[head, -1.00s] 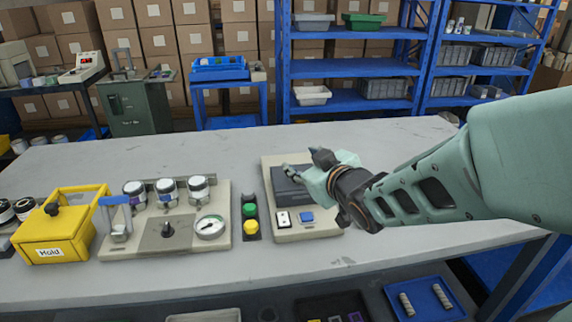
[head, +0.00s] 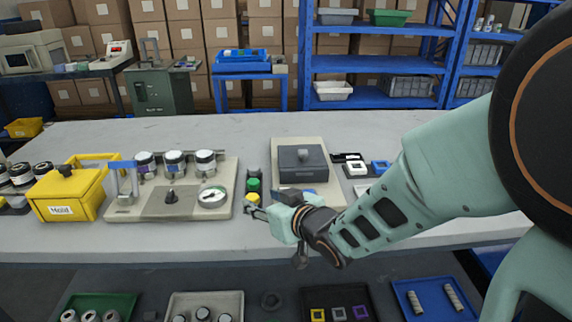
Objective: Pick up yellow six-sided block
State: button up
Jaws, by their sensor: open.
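A small yellow piece (head: 318,315) lies in a black tray (head: 305,292) on the lower shelf, at the bottom of the head view. It looks like a block with a dark centre; its side count is too small to tell. A pale piece and a purple piece lie beside it. My gripper (head: 262,213) is open and empty. It is above the front part of the bench, in front of the button box, higher than the tray and left of it in the picture. My forearm reaches in from the right.
The bench's front edge (head: 150,258) overhangs the lower shelf. A blue tray (head: 402,293) holds two rolls. A pale tray (head: 178,300) is to the left.

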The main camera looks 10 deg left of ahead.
aim_at(252, 197)
jog(key=shift+f+b+x, duration=0.15)
jog(key=shift+b+x, duration=0.3)
jog(key=shift+x, duration=1.05)
jog(key=shift+f+b+x, duration=0.1)
jog(key=shift+b+x, duration=0.3)
jog(key=shift+x, duration=1.15)
jog(key=shift+s, duration=0.2)
jog(key=shift+c, duration=0.6)
jog(key=c, duration=0.9)
